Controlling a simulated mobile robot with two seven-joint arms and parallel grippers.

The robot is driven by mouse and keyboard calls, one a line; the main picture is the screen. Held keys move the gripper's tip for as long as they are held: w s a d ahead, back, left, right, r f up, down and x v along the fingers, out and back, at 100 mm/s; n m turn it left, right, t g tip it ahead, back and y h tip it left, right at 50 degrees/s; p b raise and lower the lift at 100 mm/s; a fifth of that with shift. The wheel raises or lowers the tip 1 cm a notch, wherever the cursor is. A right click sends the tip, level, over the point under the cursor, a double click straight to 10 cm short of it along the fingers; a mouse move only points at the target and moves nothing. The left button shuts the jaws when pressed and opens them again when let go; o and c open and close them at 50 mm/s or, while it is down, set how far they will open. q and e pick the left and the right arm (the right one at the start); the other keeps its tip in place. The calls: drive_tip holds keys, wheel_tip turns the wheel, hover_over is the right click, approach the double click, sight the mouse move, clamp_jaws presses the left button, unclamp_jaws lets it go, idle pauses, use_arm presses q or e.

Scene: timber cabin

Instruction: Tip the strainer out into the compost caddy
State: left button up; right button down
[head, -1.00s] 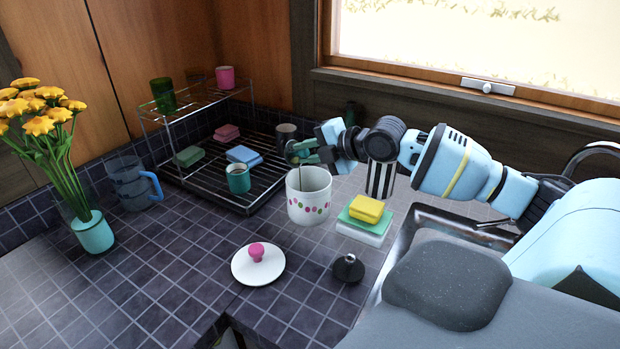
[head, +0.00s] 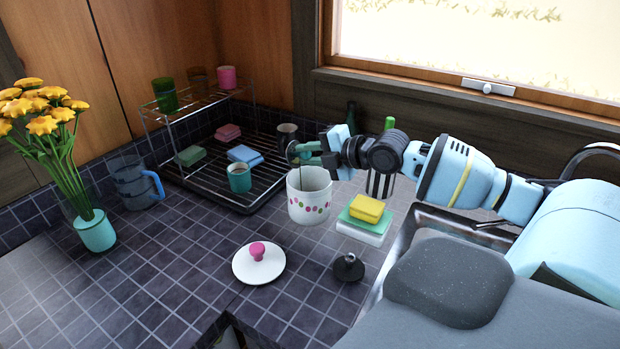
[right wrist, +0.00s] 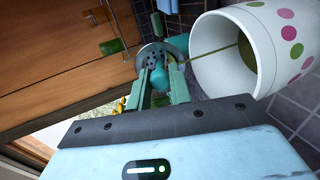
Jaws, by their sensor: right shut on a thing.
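The compost caddy is a white pot with pink and green dots (head: 310,205), standing upright and uncovered on the tiled counter. Its white lid with a pink knob (head: 258,264) lies on the counter in front. My right gripper (head: 306,152) is above the caddy's back rim, shut on the strainer. In the right wrist view the strainer is a round metal disc with holes (right wrist: 151,52) and a turquoise knob between my fingers. It is tilted beside the caddy's mouth. A thin olive strand runs from it into the caddy, where olive matter shows. My left gripper is not in view.
A wire dish rack (head: 262,190) with cups and sponges stands behind left. Stacked sponges (head: 366,212) and a black stopper-like piece (head: 348,268) sit right of the caddy, near the sink edge. A blue jug (head: 136,184) and flower vase (head: 95,232) stand left. The front-left counter is clear.

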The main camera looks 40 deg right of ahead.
drive_tip(key=shift+s+a, duration=0.1)
drive_tip(key=shift+a, duration=0.05)
drive_tip(key=shift+s+d+t, duration=0.15)
drive_tip(key=shift+d+t, duration=0.15)
drive_tip(key=shift+s+a+f, duration=0.1)
drive_tip(key=shift+s+a, duration=0.1)
drive_tip(key=shift+w+d, duration=0.1)
drive_tip(key=shift+w, duration=0.4)
drive_tip(key=shift+w+r+g, duration=0.25)
drive_tip(key=shift+g, duration=0.65)
drive_tip(key=shift+a+h+b, duration=0.2)
drive_tip(key=shift+h+b, duration=0.1)
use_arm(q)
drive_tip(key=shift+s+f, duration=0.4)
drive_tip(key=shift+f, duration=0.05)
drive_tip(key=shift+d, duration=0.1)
use_arm(e)
drive_tip(key=shift+d, duration=0.1)
